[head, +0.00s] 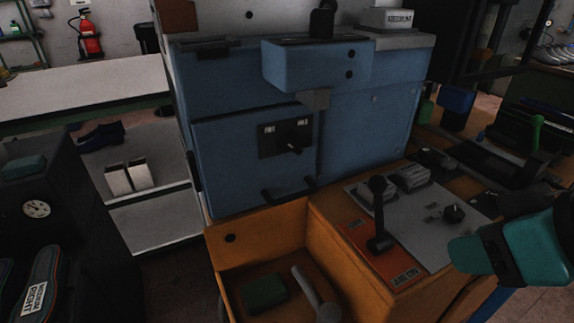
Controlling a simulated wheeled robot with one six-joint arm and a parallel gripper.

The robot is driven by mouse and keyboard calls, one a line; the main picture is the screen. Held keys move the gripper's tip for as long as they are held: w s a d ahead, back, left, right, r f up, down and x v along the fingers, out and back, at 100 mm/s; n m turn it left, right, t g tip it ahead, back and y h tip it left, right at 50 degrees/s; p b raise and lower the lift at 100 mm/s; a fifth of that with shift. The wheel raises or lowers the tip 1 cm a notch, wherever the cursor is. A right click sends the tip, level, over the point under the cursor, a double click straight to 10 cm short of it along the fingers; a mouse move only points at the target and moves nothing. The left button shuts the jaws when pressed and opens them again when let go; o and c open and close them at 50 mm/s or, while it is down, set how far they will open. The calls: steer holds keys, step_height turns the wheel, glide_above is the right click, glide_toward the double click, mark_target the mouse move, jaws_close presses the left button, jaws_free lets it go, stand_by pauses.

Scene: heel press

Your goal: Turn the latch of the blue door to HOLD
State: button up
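The blue door (235,180) is on the front of the blue press housing and looks shut. A dark latch plate (266,146) on its upper right carries two small pale labels, too small to read for certain. The black latch (291,145) sticks out from this plate, its end pointing down and to the right. A black handle (288,191) is at the door's lower right. A teal and black part at the right edge looks like my arm. No gripper fingertips show, and nothing is seen touching the latch.
An orange open bin (255,234) stands below the door, with a green block (264,291) inside. To its right is a control panel (433,233) with a black lever (377,215). A blue box-shaped head (308,68) juts out above the door. A white bench (85,86) is at left.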

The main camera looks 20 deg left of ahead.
steer(key=w+a+f+n+t+y+b, duration=0.1)
steer(key=w+a+f+n+t+b, duration=0.1)
steer(key=w+a+f, duration=0.15)
steer(key=n+t+y, duration=0.5)
steer(key=n+y, duration=0.2)
steer(key=n, duration=0.1)
glide_toward(295, 149)
steer(key=p+x, duration=0.8)
steer(key=p, duration=0.1)
steer(key=shift+w+a, duration=0.1)
steer(key=shift+w, duration=0.1)
steer(key=shift+w+a, duration=0.3)
steer(key=shift+a, duration=0.1)
jaws_close()
